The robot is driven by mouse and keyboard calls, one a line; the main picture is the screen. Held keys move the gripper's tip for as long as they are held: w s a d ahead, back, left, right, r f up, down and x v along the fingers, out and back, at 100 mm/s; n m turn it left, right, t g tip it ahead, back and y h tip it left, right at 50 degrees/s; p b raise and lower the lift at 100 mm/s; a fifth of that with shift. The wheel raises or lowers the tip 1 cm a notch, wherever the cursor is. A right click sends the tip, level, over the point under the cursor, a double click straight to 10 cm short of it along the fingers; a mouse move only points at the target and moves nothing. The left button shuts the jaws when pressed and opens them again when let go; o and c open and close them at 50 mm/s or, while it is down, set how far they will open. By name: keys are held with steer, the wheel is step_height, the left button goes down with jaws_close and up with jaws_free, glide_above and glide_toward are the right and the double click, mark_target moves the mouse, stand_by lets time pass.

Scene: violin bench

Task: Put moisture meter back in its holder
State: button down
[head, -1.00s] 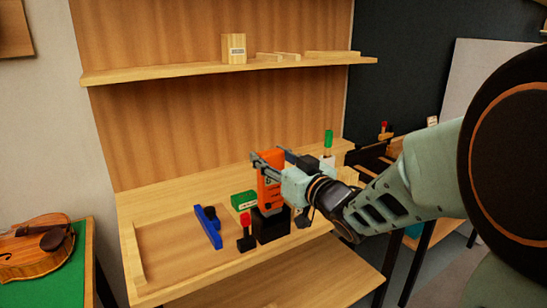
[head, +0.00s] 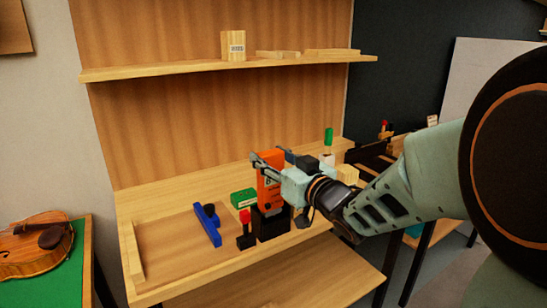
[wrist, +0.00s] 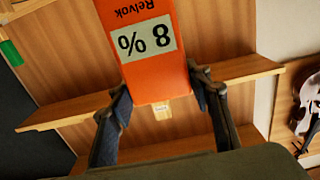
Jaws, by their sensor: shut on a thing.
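My gripper (head: 272,158) is shut on the upper part of the meter, reaching in from the right. In the wrist view the meter (wrist: 147,75) shows an "8 %" display and "Relvok" upside down, between my two fingers (wrist: 160,95). The holder is not seen there.
A red-topped black tool (head: 246,230) stands just left of the holder. A blue tool (head: 207,225) and a green box (head: 243,198) lie further left and behind. A green-capped bottle (head: 328,142) stands behind my gripper. A shelf (head: 180,72) runs above.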

steer(key=shift+f+b, duration=1.8)
steer(key=shift+f, duration=0.25)
steer(key=c, duration=1)
jaws_free()
steer(key=shift+o, duration=0.2)
